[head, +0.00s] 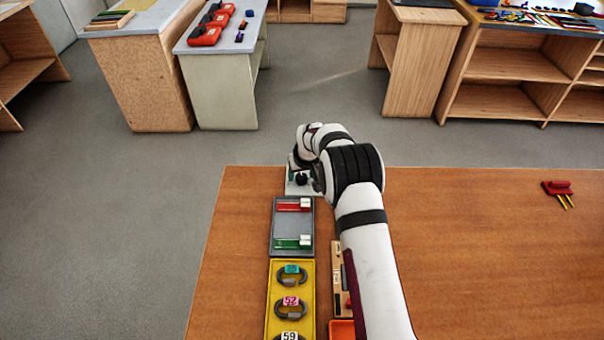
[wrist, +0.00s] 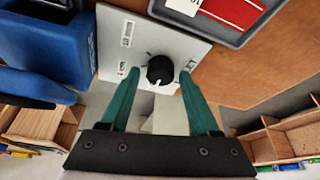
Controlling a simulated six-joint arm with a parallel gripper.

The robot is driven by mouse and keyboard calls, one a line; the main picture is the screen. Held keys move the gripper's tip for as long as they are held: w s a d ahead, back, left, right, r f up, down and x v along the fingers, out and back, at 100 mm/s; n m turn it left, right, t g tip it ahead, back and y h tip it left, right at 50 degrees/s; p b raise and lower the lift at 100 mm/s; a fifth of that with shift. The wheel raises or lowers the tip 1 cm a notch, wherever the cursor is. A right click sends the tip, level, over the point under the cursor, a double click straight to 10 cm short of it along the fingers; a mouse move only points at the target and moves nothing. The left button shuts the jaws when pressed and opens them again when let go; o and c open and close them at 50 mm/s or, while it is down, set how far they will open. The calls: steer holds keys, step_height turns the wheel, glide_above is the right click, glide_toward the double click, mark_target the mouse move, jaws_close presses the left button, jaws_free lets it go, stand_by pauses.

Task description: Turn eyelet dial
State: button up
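The dial is a round black knob (wrist: 160,71) with a light pointer mark. In the head view the plate (head: 292,190) lies at the table's far edge, and the knob (head: 302,179) shows partly beside my arm. My gripper (wrist: 159,74) has two green fingers, spread apart, one on each side of the knob. Gaps show between the fingers and the knob in the wrist view; I cannot tell their height over the plate. My arm hides part of the plate in the head view.
A grey tray (head: 293,224) with red and green strips lies nearest the plate. A yellow tray (head: 309,300) of tagged rings follows, beside a narrow wooden holder (head: 337,266) and an orange container (head: 342,329). A blue object (wrist: 50,45) borders the plate. The table's right side is mostly bare.

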jaws_close()
steer(key=m+h, duration=0.1)
steer(key=m, duration=0.2)
steer(key=m+h, duration=0.1)
steer(key=m, duration=0.2)
steer(key=shift+a+h, duration=0.2)
steer(key=shift+h, duration=0.1)
steer(key=m+h, duration=0.1)
steer(key=m, duration=0.1)
steer(key=m+g, duration=0.1)
steer(key=m, duration=0.2)
steer(key=shift+m+h, duration=0.3)
steer(key=shift+h, duration=0.1)
steer(key=shift+a, duration=0.1)
stand_by(0.4)
steer(key=shift+o, duration=1.1)
jaws_free()
